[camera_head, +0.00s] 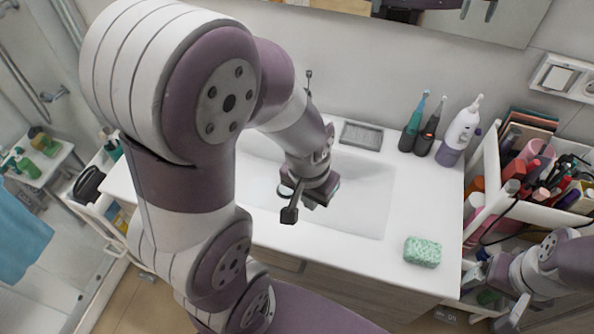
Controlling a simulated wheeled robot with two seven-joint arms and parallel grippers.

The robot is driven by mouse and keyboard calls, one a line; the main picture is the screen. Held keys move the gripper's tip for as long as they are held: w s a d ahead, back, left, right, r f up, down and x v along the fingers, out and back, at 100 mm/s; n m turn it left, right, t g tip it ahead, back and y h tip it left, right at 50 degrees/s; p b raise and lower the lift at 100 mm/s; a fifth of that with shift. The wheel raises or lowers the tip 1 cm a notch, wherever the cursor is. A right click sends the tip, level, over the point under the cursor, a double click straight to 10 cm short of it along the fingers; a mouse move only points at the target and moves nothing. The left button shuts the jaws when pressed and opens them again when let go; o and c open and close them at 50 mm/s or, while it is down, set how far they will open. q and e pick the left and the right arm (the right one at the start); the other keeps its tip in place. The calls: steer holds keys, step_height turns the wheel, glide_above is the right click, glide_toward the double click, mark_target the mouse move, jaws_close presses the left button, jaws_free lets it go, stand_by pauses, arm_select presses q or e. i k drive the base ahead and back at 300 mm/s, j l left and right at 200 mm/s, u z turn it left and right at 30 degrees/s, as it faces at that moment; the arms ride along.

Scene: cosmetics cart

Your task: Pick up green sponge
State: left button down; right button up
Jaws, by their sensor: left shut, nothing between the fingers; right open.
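The green sponge (422,251) lies on the white countertop (400,285), near its front right corner. It is pale green with a speckled pattern, and nothing touches it. My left gripper (292,211) is shut and empty over the sink basin, to the left of the sponge. My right gripper (492,298) is open at the lower right, beside the cart, below and to the right of the sponge. Its fingers are partly cut up by overlap with the cart's edge.
A cart (490,160) full of cosmetics stands right of the counter. Two electric toothbrushes (412,135) and a white and purple oral irrigator (458,135) stand at the back right. A grey soap dish (361,136) lies behind the sink. The counter around the sponge is clear.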

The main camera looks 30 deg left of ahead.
mark_target(426, 254)
steer(key=l+u, duration=0.2)
steer(key=u, duration=0.2)
steer(key=l+u, duration=0.2)
steer(key=u, duration=0.15)
steer(key=l+u, duration=0.2)
steer(key=u, duration=0.2)
steer(key=k+l+u, duration=0.15)
steer(key=u, duration=0.2)
